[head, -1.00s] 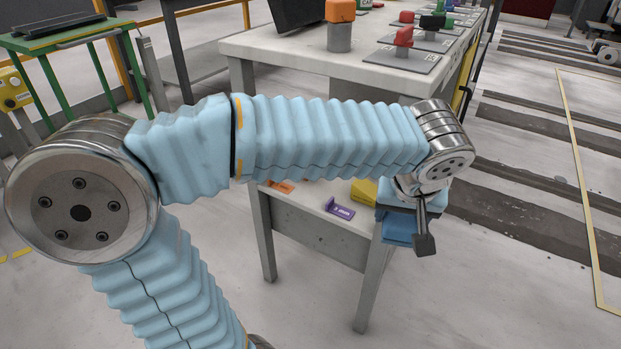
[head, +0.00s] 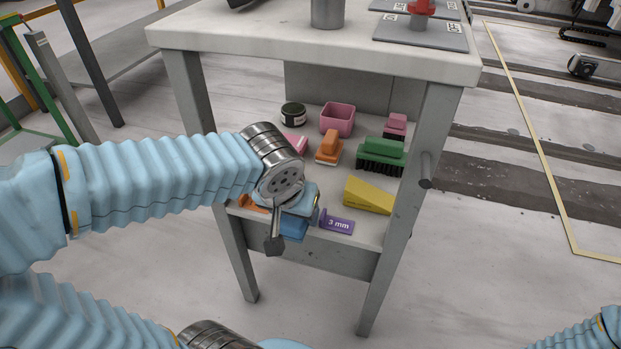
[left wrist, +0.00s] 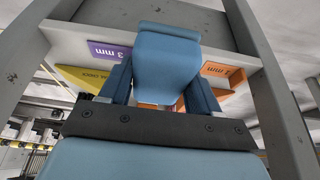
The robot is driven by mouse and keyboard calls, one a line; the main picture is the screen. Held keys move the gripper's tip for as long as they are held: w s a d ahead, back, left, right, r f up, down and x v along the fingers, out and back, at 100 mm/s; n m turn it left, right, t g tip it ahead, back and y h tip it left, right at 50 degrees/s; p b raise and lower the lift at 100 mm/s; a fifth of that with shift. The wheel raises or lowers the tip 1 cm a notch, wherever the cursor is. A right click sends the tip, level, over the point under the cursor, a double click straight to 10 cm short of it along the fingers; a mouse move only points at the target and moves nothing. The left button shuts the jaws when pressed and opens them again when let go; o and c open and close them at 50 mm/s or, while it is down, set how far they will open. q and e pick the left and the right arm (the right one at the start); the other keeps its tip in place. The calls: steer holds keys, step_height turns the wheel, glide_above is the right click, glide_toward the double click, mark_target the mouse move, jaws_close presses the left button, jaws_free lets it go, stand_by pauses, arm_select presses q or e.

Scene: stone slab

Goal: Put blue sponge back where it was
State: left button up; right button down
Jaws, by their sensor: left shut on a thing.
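The blue sponge (head: 293,229) is held in my left gripper (head: 290,212), in front of the front edge of the lower shelf (head: 285,240), towards its left side. In the left wrist view the sponge (left wrist: 165,62) sits between the two blue fingers of the left gripper (left wrist: 160,88), which are shut on it. The wrist and fingers hide part of the sponge and the shelf edge behind it in the head view. My right gripper is out of view.
Along the shelf front are an orange gauge (head: 252,203), a purple 3 mm gauge (head: 337,225) and a yellow wedge (head: 368,196). The stone slab (head: 270,42) overhangs; legs flank the shelf.

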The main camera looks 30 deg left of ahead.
arm_select(q)
steer(key=w+a, duration=0.1)
steer(key=w, duration=0.3)
steer(key=w+a, duration=0.1)
steer(key=w, duration=0.3)
steer(key=w+a, duration=0.1)
steer(key=w, duration=0.3)
steer(key=shift+w, duration=0.2)
steer(key=shift+f+b, duration=0.4)
steer(key=shift+f, duration=1.45)
steer(key=o, duration=0.6)
steer(key=shift+f, duration=0.1)
steer(key=o, duration=0.4)
steer(key=shift+o, duration=0.2)
steer(key=shift+r, duration=0.35)
steer(key=p+v, duration=0.1)
steer(key=v, duration=0.6)
steer(key=shift+p, duration=0.4)
